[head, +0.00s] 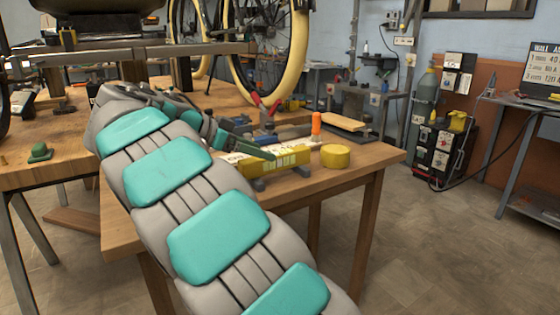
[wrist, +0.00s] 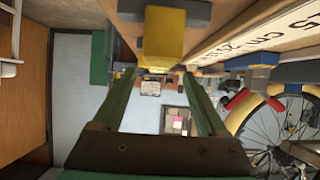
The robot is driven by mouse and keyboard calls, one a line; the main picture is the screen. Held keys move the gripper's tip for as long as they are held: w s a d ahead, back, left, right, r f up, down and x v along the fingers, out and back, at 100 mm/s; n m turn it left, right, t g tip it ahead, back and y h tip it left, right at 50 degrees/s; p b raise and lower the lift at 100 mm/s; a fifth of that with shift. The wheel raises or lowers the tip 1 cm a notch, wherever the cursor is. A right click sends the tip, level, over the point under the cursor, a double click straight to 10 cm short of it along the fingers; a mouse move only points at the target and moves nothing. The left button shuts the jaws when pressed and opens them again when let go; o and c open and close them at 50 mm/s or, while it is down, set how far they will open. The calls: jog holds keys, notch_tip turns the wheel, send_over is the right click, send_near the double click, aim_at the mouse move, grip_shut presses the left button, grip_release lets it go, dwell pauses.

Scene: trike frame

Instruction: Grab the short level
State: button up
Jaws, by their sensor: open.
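The short level looks to be the yellow bar (head: 288,160) with dark markings, lying on grey supports near the table's front edge in the head view. In the wrist view, a yellow end (wrist: 163,38) that seems to be the level shows above the fingertips, with a grey support behind it. My gripper (head: 262,150) has long green fingers. In the head view they overlap the left part of the level. In the wrist view my gripper (wrist: 155,75) is open, with nothing between its fingers. I cannot tell whether a finger touches the level.
A yellow round object (head: 335,156) stands right of the level, with an orange upright object (head: 316,124) behind it. Red-handled tools (head: 266,106) and a wooden block (head: 343,122) lie farther back. A bicycle wheel (head: 268,60) rises behind.

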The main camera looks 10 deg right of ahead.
aim_at(276, 162)
jog(key=shift+p+x, duration=0.3)
jog(key=shift+x, duration=2.7)
jog(key=shift+s+f, duration=0.1)
jog(key=shift+f, duration=0.05)
grip_shut()
